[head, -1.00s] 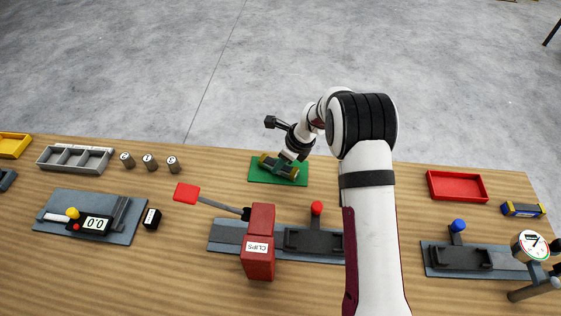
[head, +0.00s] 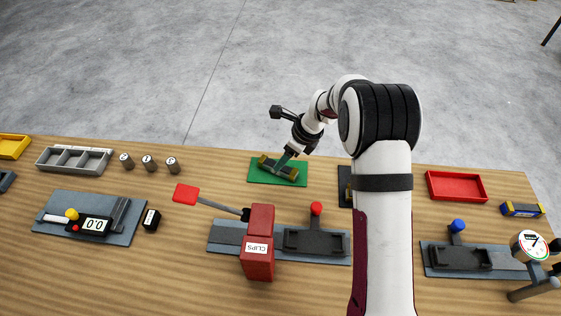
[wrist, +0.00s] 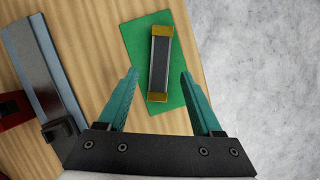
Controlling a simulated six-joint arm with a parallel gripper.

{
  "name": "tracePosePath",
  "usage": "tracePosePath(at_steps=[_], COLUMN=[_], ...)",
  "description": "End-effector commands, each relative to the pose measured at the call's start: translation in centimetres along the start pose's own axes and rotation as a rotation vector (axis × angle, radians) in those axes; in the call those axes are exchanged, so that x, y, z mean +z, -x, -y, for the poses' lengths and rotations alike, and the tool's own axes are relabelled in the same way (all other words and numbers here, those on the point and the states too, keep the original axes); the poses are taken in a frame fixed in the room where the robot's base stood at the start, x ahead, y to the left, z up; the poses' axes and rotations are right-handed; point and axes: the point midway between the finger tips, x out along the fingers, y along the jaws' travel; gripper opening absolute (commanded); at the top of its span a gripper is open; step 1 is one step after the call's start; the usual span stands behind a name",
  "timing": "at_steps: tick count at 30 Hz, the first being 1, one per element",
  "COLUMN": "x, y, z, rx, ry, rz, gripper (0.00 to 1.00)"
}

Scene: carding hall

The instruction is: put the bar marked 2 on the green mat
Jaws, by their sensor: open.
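The green mat (head: 256,177) lies near the far edge of the table, left of my arm in the head view. A dark bar with yellow ends (head: 267,162) lies on it. In the wrist view the bar (wrist: 160,62) rests wholly within the mat (wrist: 136,47), its top face plain grey. No number can be read on it. My gripper (head: 286,160) is over the mat.
Another bar with yellow ends (head: 522,209) lies at the far right, beside a red tray (head: 457,198). A red clips box (head: 258,243) with a red-tipped lever stands in front of the mat.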

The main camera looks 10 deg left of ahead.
Motion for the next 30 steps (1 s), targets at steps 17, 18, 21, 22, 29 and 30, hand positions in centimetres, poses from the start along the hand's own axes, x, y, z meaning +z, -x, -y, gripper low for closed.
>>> tracePosePath(at_steps=[17,18,21,22,29,30], x=[-0.2,-0.6,-2.7,-3.7,-12.7,-13.7], y=[9.2,10.9,16.6,18.2,23.9,23.9], z=[-1.0,-2.2,-7.8,-10.0,-25.2,-26.8], rx=[0.003,0.008,0.039,0.053,0.196,0.217], ry=[0.063,0.139,0.446,0.554,1.264,1.334], rz=[-0.007,-0.016,-0.053,-0.067,-0.138,-0.142], gripper=[0.67,0.67,0.67,0.67,0.67,0.67])
